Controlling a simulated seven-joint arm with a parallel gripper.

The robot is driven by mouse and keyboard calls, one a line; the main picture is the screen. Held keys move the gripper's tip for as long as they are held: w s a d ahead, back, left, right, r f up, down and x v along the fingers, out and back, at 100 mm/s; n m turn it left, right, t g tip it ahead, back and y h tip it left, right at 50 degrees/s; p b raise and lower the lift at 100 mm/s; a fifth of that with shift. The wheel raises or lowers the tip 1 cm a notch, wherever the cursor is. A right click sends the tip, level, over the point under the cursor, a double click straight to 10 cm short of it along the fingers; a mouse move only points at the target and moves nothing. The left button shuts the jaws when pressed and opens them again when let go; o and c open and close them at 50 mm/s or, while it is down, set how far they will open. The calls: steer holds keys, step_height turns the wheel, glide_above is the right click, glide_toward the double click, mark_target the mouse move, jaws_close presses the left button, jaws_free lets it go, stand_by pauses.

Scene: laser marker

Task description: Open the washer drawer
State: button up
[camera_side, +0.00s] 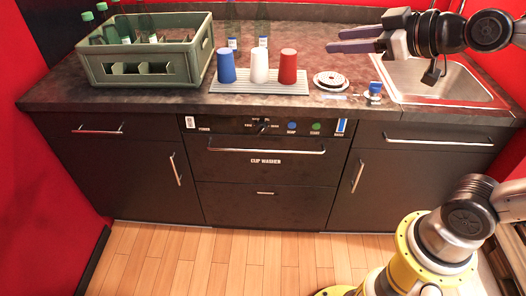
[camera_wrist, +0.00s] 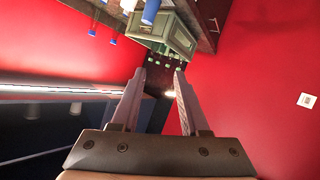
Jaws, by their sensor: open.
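The cup washer (camera_side: 265,175) is built into the middle of the dark cabinet under the counter, with a control strip along its top. Its upper drawer front, labelled CUP WASHER, is closed and carries a long silver handle (camera_side: 266,150). A lower front (camera_side: 265,205) with a small handle is also closed. My gripper (camera_side: 335,40) is open and empty, high above the right part of the counter, its fingers pointing left, well away from the handle. In the wrist view my gripper (camera_wrist: 162,85) shows two spread fingers with nothing between them.
A green crate (camera_side: 150,72) with bottles stands on the counter's left. Blue, white and red cups (camera_side: 288,68) stand on a ribbed mat (camera_side: 230,87). Small plates (camera_side: 330,80) and a sink (camera_side: 440,85) are to the right. The wooden floor (camera_side: 190,250) before the washer is clear.

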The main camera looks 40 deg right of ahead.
steer(key=w+t+h, duration=0.2)
steer(key=w+t, duration=0.1)
steer(key=w, duration=0.9)
steer(key=n+h, duration=0.3)
steer(key=h, duration=0.3)
glide_above(263, 151)
steer(key=v, duration=0.3)
step_height(263, 151, down, 17)
steer(key=s+a+f+n+g, duration=0.1)
steer(key=s+f+n, duration=0.15)
steer(key=f, duration=0.65)
steer(key=s+a+f+n+y, duration=0.1)
steer(key=s+f+n, duration=0.15)
steer(key=f, duration=0.75)
steer(key=s+a+f+n+g, duration=0.15)
steer(key=s+f, duration=0.25)
steer(key=f, duration=0.5)
steer(key=shift+t, duration=0.35)
steer(key=x, duration=1.3)
steer(key=shift+w+f, duration=0.15)
steer(key=shift+w, duration=0.05)
jaws_close()
